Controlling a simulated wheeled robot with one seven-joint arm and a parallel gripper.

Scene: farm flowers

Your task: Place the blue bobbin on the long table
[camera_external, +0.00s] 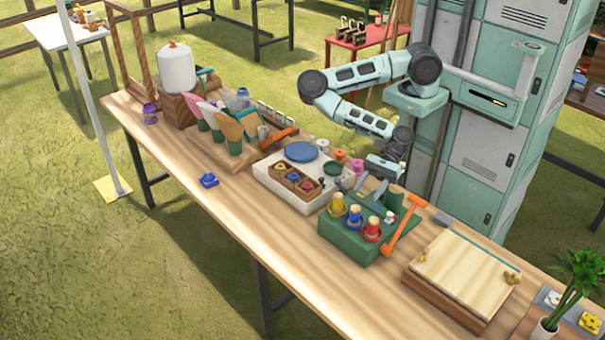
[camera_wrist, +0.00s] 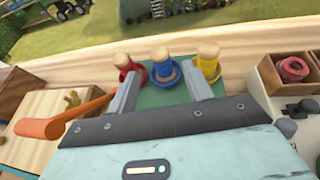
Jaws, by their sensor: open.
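The blue bobbin (camera_external: 354,219) is on a wooden peg on the green block (camera_external: 341,246), between the yellow bobbin (camera_external: 337,206) and the red bobbin (camera_external: 371,232). In the wrist view the blue bobbin (camera_wrist: 163,73) lies ahead, between my two fingers. My gripper (camera_wrist: 161,84) is open and empty, with the fingers spread toward the pegs. In the external view my gripper (camera_external: 372,190) hangs above the back of the green block. The block stands on the long wooden table (camera_external: 215,220). Exact finger clearance is unclear.
An orange-handled tool (camera_external: 402,230) leans at the block's right. A white tray (camera_external: 270,180) with small wooden boxes is to its left. A wooden board (camera_external: 462,270) lies to the right. The table's front edge is mostly clear, apart from a small blue object (camera_external: 208,180).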

